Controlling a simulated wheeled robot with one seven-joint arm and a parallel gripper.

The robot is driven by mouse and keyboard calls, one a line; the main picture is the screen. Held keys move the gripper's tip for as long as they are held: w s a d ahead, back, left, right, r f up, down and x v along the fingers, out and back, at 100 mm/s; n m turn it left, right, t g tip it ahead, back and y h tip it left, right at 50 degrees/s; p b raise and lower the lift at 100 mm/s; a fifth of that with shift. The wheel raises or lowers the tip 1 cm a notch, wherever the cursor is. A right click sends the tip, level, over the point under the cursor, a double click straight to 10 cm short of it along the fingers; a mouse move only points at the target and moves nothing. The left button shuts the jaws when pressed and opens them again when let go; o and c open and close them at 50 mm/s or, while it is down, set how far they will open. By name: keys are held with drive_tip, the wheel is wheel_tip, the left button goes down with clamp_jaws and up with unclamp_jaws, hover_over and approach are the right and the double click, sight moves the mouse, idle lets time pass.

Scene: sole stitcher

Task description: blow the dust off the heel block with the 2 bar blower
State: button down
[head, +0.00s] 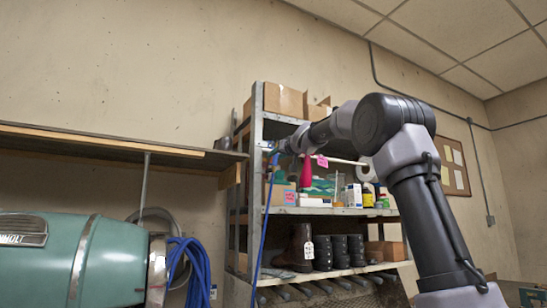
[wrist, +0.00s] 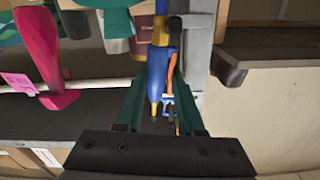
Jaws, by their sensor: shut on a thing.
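My gripper (head: 281,147) is at the left upright of the rack, above the middle shelf. In the wrist view its green fingers (wrist: 160,92) are shut on a blue blower (wrist: 160,68) with a gold-coloured tip. A blue hose (head: 264,215) hangs down below the gripper in the head view.
A pink tool (head: 306,173) with a pink tag hangs from a pale rail right of my gripper. The metal rack (head: 257,180) holds boxes, bottles and dark boots (head: 300,248). A teal machine (head: 75,262) and coiled blue hose (head: 190,258) stand lower left.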

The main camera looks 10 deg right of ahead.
drive_tip(key=shift+s+a+r, duration=0.1)
drive_tip(key=shift+a+r, duration=0.05)
drive_tip(key=shift+a, duration=0.15)
drive_tip(key=shift+r, duration=0.5)
drive_tip(key=shift+r, duration=0.1)
drive_tip(key=shift+s, duration=0.1)
drive_tip(key=v, duration=1.2)
drive_tip(key=shift+s+d, duration=0.3)
drive_tip(key=shift+s, duration=0.05)
idle(0.5)
